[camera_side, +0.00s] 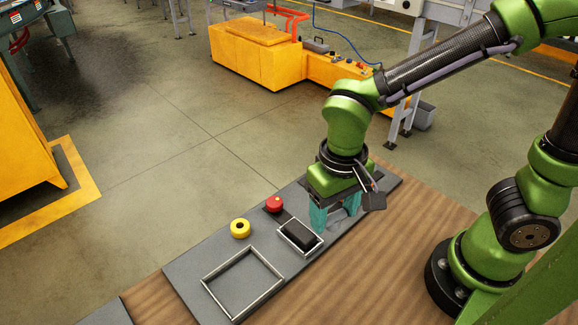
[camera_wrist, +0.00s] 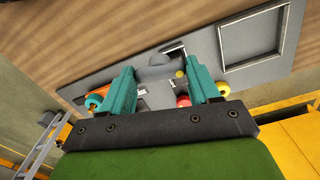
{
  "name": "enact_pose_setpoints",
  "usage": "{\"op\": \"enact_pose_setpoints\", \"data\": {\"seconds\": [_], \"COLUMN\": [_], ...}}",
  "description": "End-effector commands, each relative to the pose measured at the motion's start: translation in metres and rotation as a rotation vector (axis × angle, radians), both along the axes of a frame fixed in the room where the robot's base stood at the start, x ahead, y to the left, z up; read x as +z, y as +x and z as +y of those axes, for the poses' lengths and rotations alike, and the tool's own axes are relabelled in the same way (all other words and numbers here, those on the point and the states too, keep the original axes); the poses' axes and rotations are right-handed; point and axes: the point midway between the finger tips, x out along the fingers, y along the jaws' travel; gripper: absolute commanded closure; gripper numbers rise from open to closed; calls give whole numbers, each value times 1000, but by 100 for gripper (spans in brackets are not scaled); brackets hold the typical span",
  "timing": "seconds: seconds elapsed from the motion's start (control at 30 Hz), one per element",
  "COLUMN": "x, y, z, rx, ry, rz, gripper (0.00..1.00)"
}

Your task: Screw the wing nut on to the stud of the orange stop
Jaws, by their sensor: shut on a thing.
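My gripper has two teal fingers, seen in the side view (camera_side: 335,214) and the wrist view (camera_wrist: 164,72). They are shut on a grey piece (camera_wrist: 155,72) that looks like the wing nut; it shows partly between the fingers in the side view (camera_side: 347,207). The fingers point down at the grey panel (camera_wrist: 120,72). An orange part (camera_wrist: 97,89), likely the orange stop, lies beside and partly behind the left finger in the wrist view. Its stud is not clearly visible, and the stop is hidden in the side view. I cannot tell whether nut and stud touch.
A small framed tray (camera_side: 315,251) with a black block (camera_side: 299,235) stands just left of my fingers. A red button (camera_side: 274,204), a yellow ring (camera_side: 240,228) and a larger empty square frame (camera_side: 207,282) are also on the panel. Bare wooden table (camera_side: 400,260) lies in front.

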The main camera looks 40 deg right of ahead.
Motion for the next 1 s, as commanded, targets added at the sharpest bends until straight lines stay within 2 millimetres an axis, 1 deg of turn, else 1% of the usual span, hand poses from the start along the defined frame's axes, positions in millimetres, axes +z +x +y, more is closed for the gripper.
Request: {"op": "enact_pose_setpoints", "data": {"seconds": [0.03,0.1,0.17,0.2,0.3,0.4,0.5,0.6,0.7,0.77,0.83,1.0], "x": [1,2,4,4,7,10,12,14,16,16,13,-2], "y": [14,29,41,47,59,65,68,68,69,71,70,69], "z": [-19,-44,-66,-81,-119,-152,-178,-195,-203,-203,-202,-202], "rx": [-84,-191,-284,-346,-493,-619,-716,-782,-818,-827,-832,-830], "ry": [0,0,1,0,1,1,1,0,0,1,0,-1], "rz": [-1,-1,-2,-2,-2,-3,-3,-3,-3,-2,2,4], "gripper": [69,69,69,69,69,69,69,69,69,69,69,69]}}
